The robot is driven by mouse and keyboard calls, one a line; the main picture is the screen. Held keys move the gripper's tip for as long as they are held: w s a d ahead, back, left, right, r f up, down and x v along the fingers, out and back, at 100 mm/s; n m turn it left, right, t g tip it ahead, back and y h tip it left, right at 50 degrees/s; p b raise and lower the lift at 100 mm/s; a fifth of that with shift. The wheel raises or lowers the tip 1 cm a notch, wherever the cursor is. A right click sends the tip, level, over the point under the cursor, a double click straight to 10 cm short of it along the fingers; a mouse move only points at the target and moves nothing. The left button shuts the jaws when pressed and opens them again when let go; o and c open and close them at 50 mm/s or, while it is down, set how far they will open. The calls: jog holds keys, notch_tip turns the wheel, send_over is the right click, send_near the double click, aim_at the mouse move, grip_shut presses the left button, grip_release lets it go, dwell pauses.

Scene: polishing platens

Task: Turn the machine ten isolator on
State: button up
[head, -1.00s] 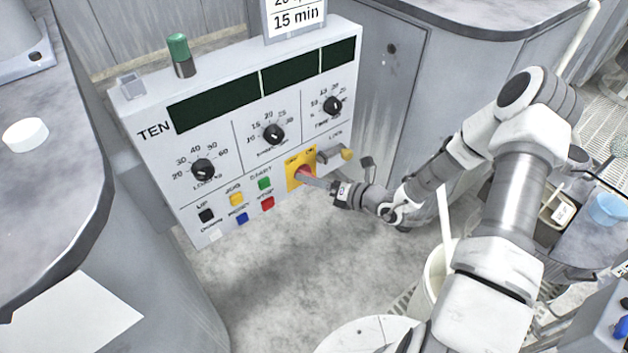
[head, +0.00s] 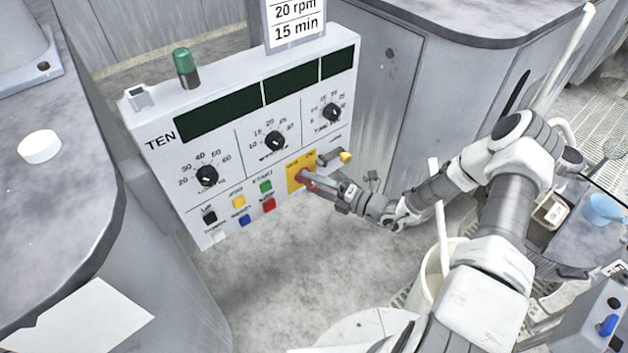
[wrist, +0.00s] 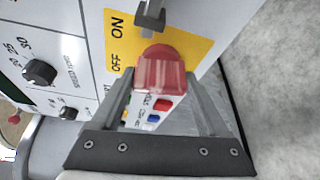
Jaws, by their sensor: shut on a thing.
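The machine ten isolator is a red handle (head: 302,179) on a yellow plate (head: 296,164) at the lower right of the panel marked TEN (head: 159,139). In the wrist view the red handle (wrist: 161,68) sits between my fingers, beside the black ON and OFF lettering on the yellow plate (wrist: 187,48). My gripper (head: 308,182) is shut on the handle; its fingers also show in the wrist view (wrist: 160,84). My fingers partly hide the handle in the head view. I cannot tell exactly which mark it points to.
A lock hasp with a brass-coloured piece (head: 345,157) sticks out just beside the isolator. Coloured push buttons (head: 265,187) and black dials (head: 275,141) are to the left. A white bucket (head: 432,275) stands below my arm. The floor before the panel is clear.

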jog(key=m, duration=0.1)
jog(key=m+y, duration=0.1)
jog(key=m, duration=0.1)
jog(key=m+t+y, duration=0.1)
jog(key=m, duration=0.1)
jog(key=shift+f, duration=0.25)
jog(key=m+t+b, duration=0.1)
jog(key=m, duration=0.2)
jog(key=m+t, duration=0.1)
jog(key=m, duration=0.2)
jog(key=shift+s+m+t+b, duration=0.1)
jog(key=shift+m+t+b, duration=0.2)
jog(key=shift+b, duration=0.05)
jog(key=shift+m, duration=0.3)
jog(key=o, duration=1.2)
jog(key=shift+o, duration=0.2)
jog(key=p+v, duration=0.1)
jog(key=v, duration=1.6)
jog(key=shift+f+p, duration=0.4)
jog(key=shift+s, duration=0.1)
